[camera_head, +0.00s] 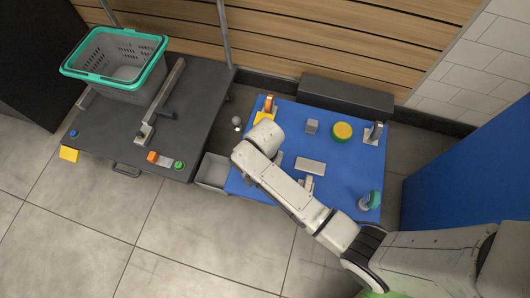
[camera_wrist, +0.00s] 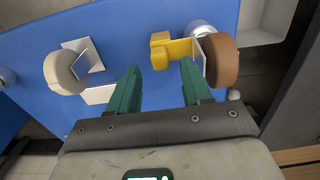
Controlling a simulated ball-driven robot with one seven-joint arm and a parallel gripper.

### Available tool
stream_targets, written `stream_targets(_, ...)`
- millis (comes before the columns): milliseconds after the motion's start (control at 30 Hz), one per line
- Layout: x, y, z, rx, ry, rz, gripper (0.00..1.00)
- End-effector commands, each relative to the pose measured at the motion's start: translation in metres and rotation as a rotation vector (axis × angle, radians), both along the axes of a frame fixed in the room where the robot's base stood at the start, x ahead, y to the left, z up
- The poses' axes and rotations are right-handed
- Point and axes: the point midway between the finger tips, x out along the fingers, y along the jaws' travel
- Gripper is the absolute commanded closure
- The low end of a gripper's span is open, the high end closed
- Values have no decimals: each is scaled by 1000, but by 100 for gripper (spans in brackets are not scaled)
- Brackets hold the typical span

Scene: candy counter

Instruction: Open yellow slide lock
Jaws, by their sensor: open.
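The yellow slide lock sits on the blue board (camera_head: 345,160). In the head view its yellow part (camera_head: 263,117) shows near the board's back left corner, just beyond my arm's end. In the wrist view the yellow piece (camera_wrist: 172,52) lies ahead of my gripper (camera_wrist: 160,80), with an upright metal plate and a brown round knob (camera_wrist: 225,62) to its right. My gripper is open and empty, with teal fingers spread apart. The right finger is close to the yellow piece and the plate; contact cannot be told. The arm hides the gripper in the head view.
A light latch with a cream knob (camera_wrist: 62,72) is on the board's left in the wrist view. A silver dome (camera_wrist: 200,28) sits beyond the yellow piece. The head view shows a yellow-green disc (camera_head: 342,131), grey cube (camera_head: 311,126), green knob (camera_head: 373,199) and grey bin (camera_head: 213,172).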

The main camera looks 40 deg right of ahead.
Motion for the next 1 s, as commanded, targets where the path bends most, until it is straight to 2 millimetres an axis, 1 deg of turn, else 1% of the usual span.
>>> stream_targets(33, 0, 0, -13, 0, 1, 0, 51)
stream_targets(200, 0, 0, -31, 0, 0, 1, 51)
stream_targets(333, 0, 0, -36, 1, -1, 1, 51)
stream_targets(633, 0, 0, -37, 1, -1, 1, 51)
stream_targets(1000, 0, 0, -37, 0, 0, 1, 86)
